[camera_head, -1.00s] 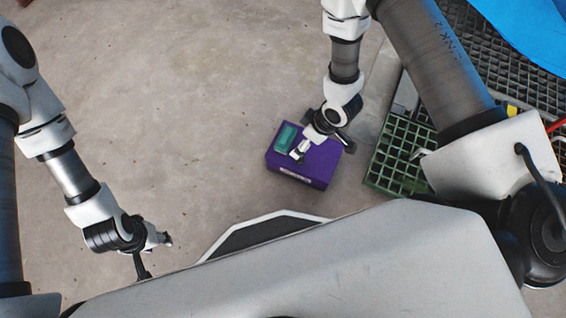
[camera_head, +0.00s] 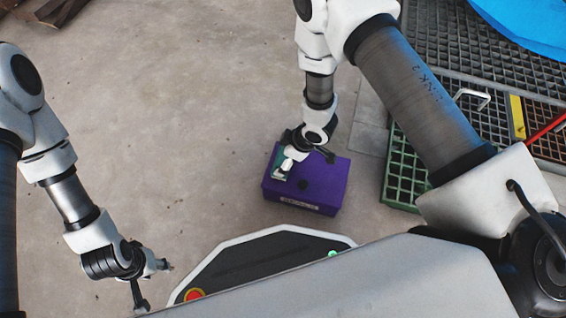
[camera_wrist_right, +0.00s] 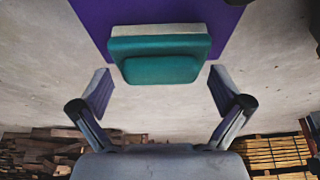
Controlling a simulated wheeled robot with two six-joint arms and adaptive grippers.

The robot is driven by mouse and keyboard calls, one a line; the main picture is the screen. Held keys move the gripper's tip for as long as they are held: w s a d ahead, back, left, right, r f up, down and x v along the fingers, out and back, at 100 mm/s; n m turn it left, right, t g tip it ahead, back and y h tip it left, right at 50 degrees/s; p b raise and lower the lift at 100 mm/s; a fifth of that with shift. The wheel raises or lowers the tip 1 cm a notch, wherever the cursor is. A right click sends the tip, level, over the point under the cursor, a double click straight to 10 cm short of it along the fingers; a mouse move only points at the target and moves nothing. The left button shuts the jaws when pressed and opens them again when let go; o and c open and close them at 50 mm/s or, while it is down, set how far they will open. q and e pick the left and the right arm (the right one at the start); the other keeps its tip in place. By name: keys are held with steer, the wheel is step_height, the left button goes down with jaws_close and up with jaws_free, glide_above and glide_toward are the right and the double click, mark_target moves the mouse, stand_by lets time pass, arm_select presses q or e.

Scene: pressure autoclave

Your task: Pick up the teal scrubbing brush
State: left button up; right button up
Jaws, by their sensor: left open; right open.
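The teal scrubbing brush (camera_wrist_right: 160,60) lies on the purple box (camera_wrist_right: 232,28) in the right wrist view, with a pale layer along its far side. My right gripper (camera_wrist_right: 162,92) is open, with one finger on each side of the brush's near end and nothing between the pads. In the head view the right gripper (camera_head: 281,172) is over the left part of the purple box (camera_head: 318,190) and hides most of the brush (camera_head: 276,158). My left gripper (camera_head: 165,265) is open and empty at the lower left, far from the box.
A green crate (camera_head: 398,172) stands right of the box, beside dark metal grating (camera_head: 450,45). A red bar (camera_head: 545,130) and a blue sheet (camera_head: 525,25) are at the right. The concrete floor left of the box is clear. Stacked wood (camera_wrist_right: 280,152) shows in the wrist view.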

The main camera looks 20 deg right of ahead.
steer(key=c, duration=1.1)
step_height(320, 180, up, 28)
steer(key=p, duration=1.5)
steer(key=shift+p, duration=0.35)
steer(key=o, duration=0.5)
steer(key=c, duration=0.3)
